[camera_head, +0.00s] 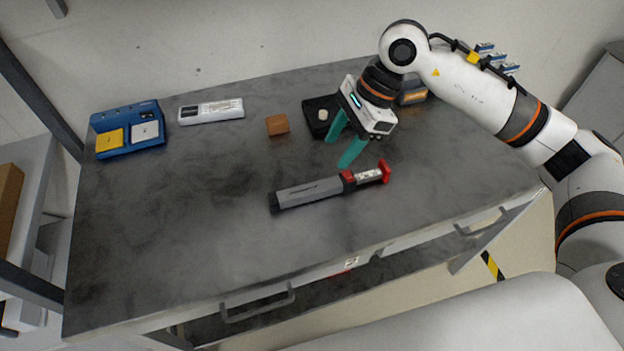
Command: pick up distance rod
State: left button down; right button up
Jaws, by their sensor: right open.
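The likely distance rod (312,191) is a long grey bar with a dark left end and a red and white right end. It lies tilted on the middle right of the dark cart top (180,240). My right gripper (340,149) has two green fingers, spread apart with nothing between them. It is just behind and above the rod's red end, pointing down and left. Whether the fingertips touch the cart top cannot be told. My left gripper is not in view.
A blue tray (128,148) with yellow and white items is at the back left. A white labelled box (211,111), a brown block (277,124) and a black pad (313,128) line the back. An orange-lit device (413,94) stands behind my right gripper. The front left top is clear.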

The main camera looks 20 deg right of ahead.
jog(key=p, duration=0.2)
send_over(320, 186)
jog(key=d, duration=0.2)
jog(key=shift+h, duration=0.3)
notch_tip(320, 186, down, 6)
jog(key=p+x, duration=0.2)
jog(key=x, duration=0.2)
jog(key=shift+a+f, duration=0.1)
jog(key=shift+f, duration=0.55)
grip_shut()
